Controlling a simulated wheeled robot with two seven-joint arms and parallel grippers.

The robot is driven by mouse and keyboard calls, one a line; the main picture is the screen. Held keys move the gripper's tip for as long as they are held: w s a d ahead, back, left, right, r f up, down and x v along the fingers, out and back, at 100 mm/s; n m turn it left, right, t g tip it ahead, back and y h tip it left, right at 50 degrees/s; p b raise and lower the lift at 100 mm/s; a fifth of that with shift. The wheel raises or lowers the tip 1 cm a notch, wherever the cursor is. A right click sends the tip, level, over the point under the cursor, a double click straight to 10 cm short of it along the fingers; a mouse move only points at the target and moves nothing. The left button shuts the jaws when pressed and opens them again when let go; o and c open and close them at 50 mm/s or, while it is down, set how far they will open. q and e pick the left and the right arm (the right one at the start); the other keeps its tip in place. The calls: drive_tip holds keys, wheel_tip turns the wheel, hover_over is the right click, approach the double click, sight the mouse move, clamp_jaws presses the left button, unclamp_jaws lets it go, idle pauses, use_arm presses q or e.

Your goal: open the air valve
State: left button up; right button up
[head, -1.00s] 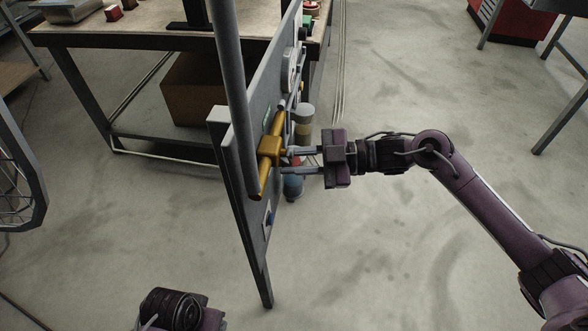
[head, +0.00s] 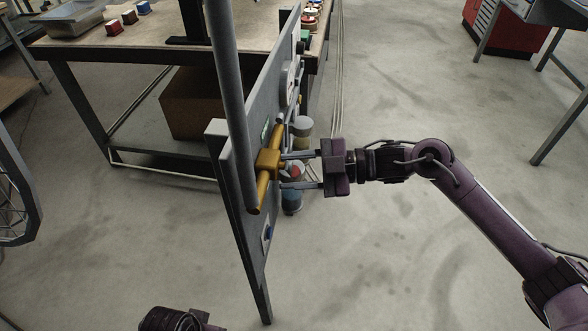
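A yellow valve body with a pipe (head: 268,163) is mounted on the upright grey panel (head: 243,200), seen nearly edge-on. My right gripper (head: 284,171) comes in from the right, with its two fingers spread and pointing at the panel beside the yellow valve. A small red part (head: 293,170) shows between the fingers. I cannot tell whether it is the valve's handle or whether a finger touches it. The fingertips are partly hidden against the valve and panel. Only a dark part of my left arm shows at the bottom edge; its gripper is not in view.
A grey vertical pipe (head: 230,90) runs in front of the panel. Cylinders, one blue (head: 292,202), sit on the panel's right side. A workbench (head: 120,45) with small blocks stands behind. The floor to the right is largely clear.

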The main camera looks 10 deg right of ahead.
drive_tip(key=s+d, duration=0.1)
drive_tip(key=d, duration=0.6)
drive_tip(key=shift+d+r, duration=0.35)
drive_tip(key=shift+r, duration=0.05)
drive_tip(key=shift+s, duration=0.1)
drive_tip(key=shift+c, duration=0.4)
